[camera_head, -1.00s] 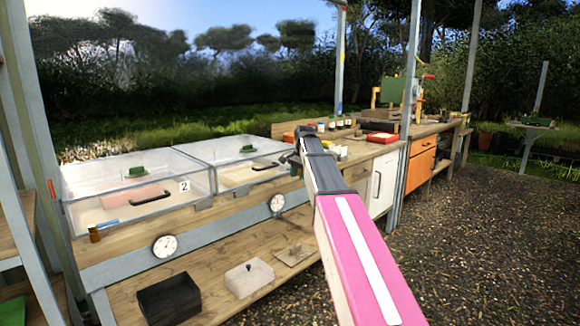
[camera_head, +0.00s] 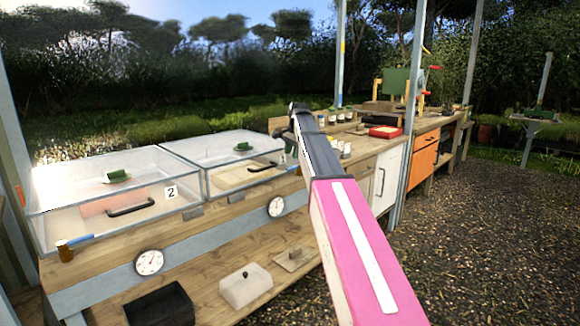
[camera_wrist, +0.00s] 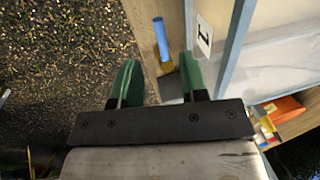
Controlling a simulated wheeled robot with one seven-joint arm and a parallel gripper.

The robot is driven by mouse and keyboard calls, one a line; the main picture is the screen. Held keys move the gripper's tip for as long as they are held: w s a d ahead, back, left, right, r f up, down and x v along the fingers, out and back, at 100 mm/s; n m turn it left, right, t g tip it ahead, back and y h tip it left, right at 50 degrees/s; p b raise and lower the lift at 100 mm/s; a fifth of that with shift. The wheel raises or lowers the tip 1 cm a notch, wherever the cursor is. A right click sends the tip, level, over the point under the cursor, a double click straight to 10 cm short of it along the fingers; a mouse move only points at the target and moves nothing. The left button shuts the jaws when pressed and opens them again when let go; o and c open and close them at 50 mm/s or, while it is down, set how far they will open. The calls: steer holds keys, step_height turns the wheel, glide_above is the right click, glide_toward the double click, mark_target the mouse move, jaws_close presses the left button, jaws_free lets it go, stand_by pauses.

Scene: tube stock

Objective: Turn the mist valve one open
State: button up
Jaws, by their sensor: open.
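In the wrist view a blue valve lever (camera_wrist: 160,38) with a brass-coloured base stands on the wooden bench edge, beside a clear case with a label "1" (camera_wrist: 203,35). The lever runs roughly along the bench edge. My gripper (camera_wrist: 159,70) is open, its green fingers apart. In the picture the lever lies beyond the fingertips, between their lines; I see no contact. Another blue-handled brass valve (camera_head: 75,242) sits at the front left corner of the case labelled "2" (camera_head: 171,192).
Two clear lidded cases stand on the wooden bench, with dials (camera_head: 149,262) on its front rail. A black box (camera_head: 160,305) and a white block (camera_head: 245,287) are on the lower shelf. A white cabinet (camera_head: 388,182) stands to the right. The gravel floor (camera_head: 480,220) is clear.

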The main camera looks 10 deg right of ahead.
mark_target(294, 168)
steer(key=f, duration=0.4)
steer(key=w+f, duration=0.1)
steer(key=f, duration=0.1)
steer(key=shift+a+f, duration=0.25)
steer(key=shift+a, duration=0.1)
jaws_close()
